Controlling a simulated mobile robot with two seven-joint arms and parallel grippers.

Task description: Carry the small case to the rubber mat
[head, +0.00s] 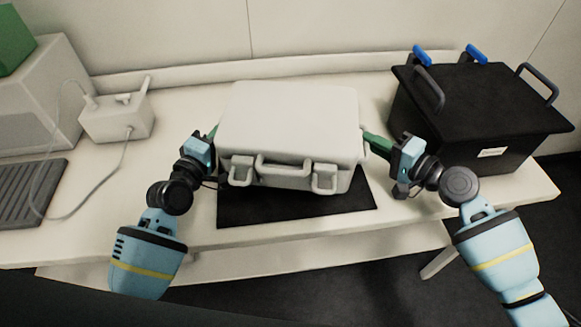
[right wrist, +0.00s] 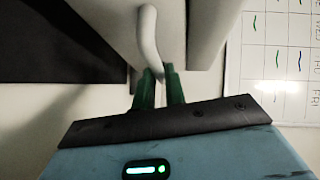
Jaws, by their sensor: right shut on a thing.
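The small case (head: 290,115) is pale grey, with a front handle and two latches. It is level over a flat black mat (head: 300,209), which shows in front of it; I cannot tell whether they touch. My right gripper (head: 374,143) is shut on the case's right side handle. In the right wrist view its green fingers (right wrist: 162,88) close on the pale curved handle (right wrist: 150,40). My left gripper (head: 212,133) is at the case's left side, its fingertips mostly hidden, so its grip is unclear.
A black lidded box (head: 480,105) with handles and blue clips stands close to the right. A white device (head: 115,118) with a tube and a grey ridged pad (head: 30,185) lie to the left. The table's front strip (head: 300,236) is clear.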

